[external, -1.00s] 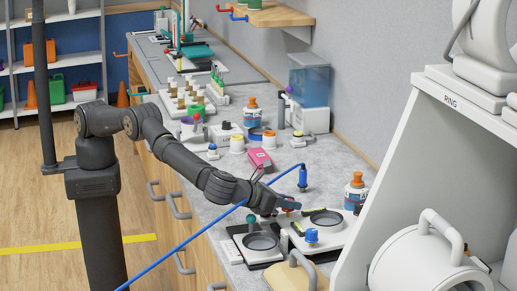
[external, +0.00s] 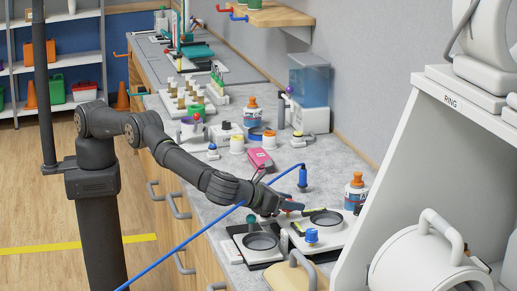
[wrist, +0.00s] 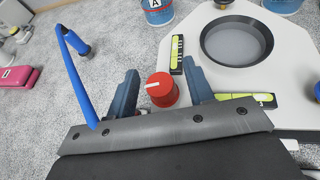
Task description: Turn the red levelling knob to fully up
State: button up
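The red levelling knob (wrist: 161,90) has a white line on its top, pointing roughly left-right in the wrist view. It sits at the corner of a white levelling plate (wrist: 290,52) with a round grey dish (wrist: 237,43). My gripper (wrist: 161,82) is open, with one blue-grey finger on each side of the knob and a gap visible to each. In the external view my gripper (external: 291,207) is low over the plate's far left side and mostly hides the knob. Yellow-green spirit levels (wrist: 177,54) lie on the plate. The knob's lower part is hidden.
The plate also carries a blue knob (external: 312,236). A second dish stand with a green knob (external: 251,220) is to the left. An orange-capped bottle (external: 355,190) is at the right.

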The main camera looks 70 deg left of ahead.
jog(key=shift+r, duration=0.45)
jog(key=r, duration=0.2)
jog(key=s+r, duration=0.1)
jog(key=shift+d+r, duration=0.1)
jog(key=shift+r, duration=0.25)
jog(key=a+r+v, duration=0.1)
jog(key=a+v, duration=0.1)
jog(key=v, duration=1)
jog(key=shift+d+r, duration=0.2)
jog(key=shift+r, duration=0.2)
jog(key=shift+w, duration=0.1)
